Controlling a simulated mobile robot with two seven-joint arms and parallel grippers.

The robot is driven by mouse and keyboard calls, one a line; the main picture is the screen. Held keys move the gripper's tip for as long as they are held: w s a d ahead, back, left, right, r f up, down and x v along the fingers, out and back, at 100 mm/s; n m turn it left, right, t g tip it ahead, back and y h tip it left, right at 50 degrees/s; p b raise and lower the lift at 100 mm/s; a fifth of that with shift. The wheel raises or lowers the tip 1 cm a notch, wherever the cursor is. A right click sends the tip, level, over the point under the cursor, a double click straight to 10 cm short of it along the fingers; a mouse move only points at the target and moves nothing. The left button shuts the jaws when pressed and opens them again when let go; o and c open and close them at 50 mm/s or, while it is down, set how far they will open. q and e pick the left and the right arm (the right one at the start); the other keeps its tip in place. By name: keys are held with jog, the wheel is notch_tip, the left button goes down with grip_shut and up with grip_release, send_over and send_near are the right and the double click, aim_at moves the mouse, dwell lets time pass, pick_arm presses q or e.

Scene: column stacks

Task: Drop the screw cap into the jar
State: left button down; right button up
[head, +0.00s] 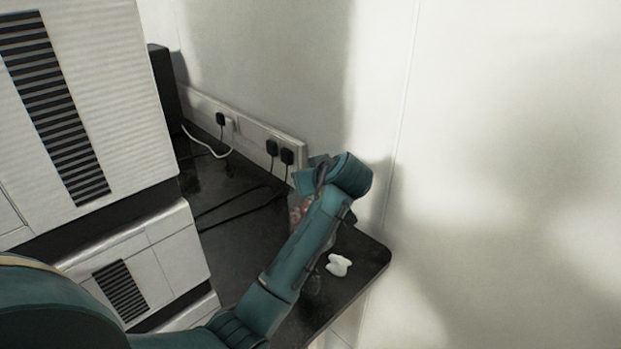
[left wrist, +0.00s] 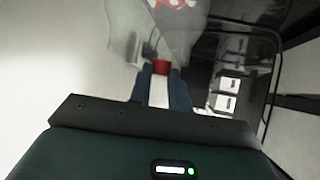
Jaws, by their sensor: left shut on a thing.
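In the left wrist view, my left gripper (left wrist: 161,72) is shut on a small red piece, the screw cap (left wrist: 161,65), held at its fingertips. In the head view my left arm reaches over the black bench, and its fingers and the cap are hidden behind the wrist. I cannot pick out the jar for certain. A pale, see-through shape with red marks (left wrist: 150,22) lies beyond the fingertips in the wrist view. My right gripper is in neither view.
The black bench (head: 232,217) meets a pale wall with plugs and cables (head: 280,155) along it. A small white object (head: 338,265) lies near the bench's right end. A large white vented machine (head: 85,95) stands at left.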

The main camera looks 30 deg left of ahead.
pick_arm(q)
jog(key=c, duration=1.2)
grip_release()
jog(key=shift+c, duration=0.2)
jog(key=v, duration=1.3)
